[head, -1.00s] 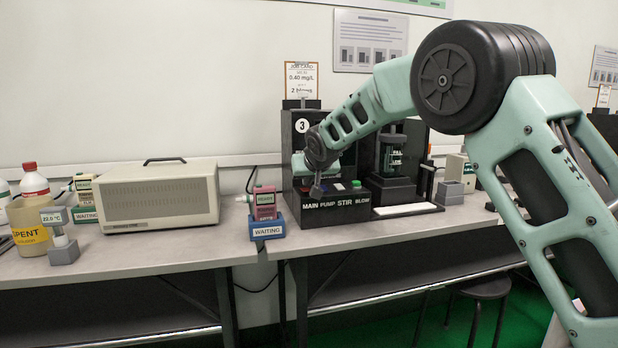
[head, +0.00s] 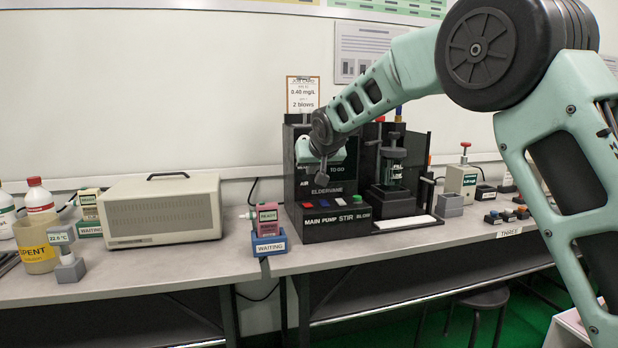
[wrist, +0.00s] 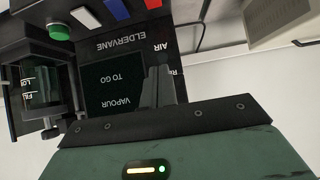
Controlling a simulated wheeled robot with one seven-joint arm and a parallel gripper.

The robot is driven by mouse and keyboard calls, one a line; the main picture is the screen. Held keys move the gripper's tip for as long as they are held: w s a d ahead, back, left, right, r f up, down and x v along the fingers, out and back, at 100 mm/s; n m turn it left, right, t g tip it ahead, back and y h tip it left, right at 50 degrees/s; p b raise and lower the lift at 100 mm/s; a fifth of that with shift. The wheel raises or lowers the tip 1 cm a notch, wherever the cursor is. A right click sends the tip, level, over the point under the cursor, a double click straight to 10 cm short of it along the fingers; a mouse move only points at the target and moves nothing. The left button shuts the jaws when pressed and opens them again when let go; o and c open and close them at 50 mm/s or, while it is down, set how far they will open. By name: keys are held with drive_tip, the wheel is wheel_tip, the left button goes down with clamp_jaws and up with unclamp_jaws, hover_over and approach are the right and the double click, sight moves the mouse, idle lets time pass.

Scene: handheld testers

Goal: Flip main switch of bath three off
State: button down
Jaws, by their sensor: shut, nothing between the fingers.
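The bath three unit is a black box (head: 300,170) on the bench in the head view. Its front panel reads MAIN PUMP STIR BLOW. Above the labels sit the red main switch (head: 307,205), a blue switch (head: 323,203), a white switch (head: 340,201) and a green button (head: 356,199). My gripper (head: 321,178) is shut and empty, above and behind the switch row, before the dark upright panel. In the wrist view my gripper (wrist: 158,88) is in front of the display, and the red main switch (wrist: 147,4) is cut by the top edge. I cannot tell which way the main switch is tipped.
A pink tester in a blue WAITING holder (head: 268,246) stands just left of the unit. A beige box (head: 160,212) stands further left. A glass vessel on a black stand (head: 393,180) is close right of my gripper.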

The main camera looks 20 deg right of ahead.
drive_tip(key=v, duration=0.3)
drive_tip(key=r+v, duration=0.1)
drive_tip(key=v, duration=0.1)
drive_tip(key=shift+w+f, duration=0.1)
drive_tip(key=shift+w, duration=0.25)
drive_tip(key=s+a+f+n+g+y, duration=0.1)
drive_tip(key=s+a+f+g, duration=0.2)
drive_tip(key=s, duration=0.5)
drive_tip(key=s+a+f+n+g, duration=0.1)
drive_tip(key=s+a+f, duration=0.3)
drive_tip(key=s, duration=0.3)
drive_tip(key=s+a+f+n+g+y, duration=0.1)
drive_tip(key=s+a+f, duration=0.25)
drive_tip(key=s, duration=0.45)
drive_tip(key=s+d+f+n+g+h, duration=0.1)
drive_tip(key=s+f+n+g, duration=0.2)
drive_tip(key=s, duration=1)
drive_tip(key=s+d+f+n+g, duration=0.15)
drive_tip(key=s+f, duration=0.45)
drive_tip(key=s, duration=0.6)
wheel_tip(320, 180, up, 22)
drive_tip(key=s+p, duration=0.1)
drive_tip(key=p, duration=2.1)
drive_tip(key=shift+d+g, duration=0.2)
drive_tip(key=shift+g, duration=0.25)
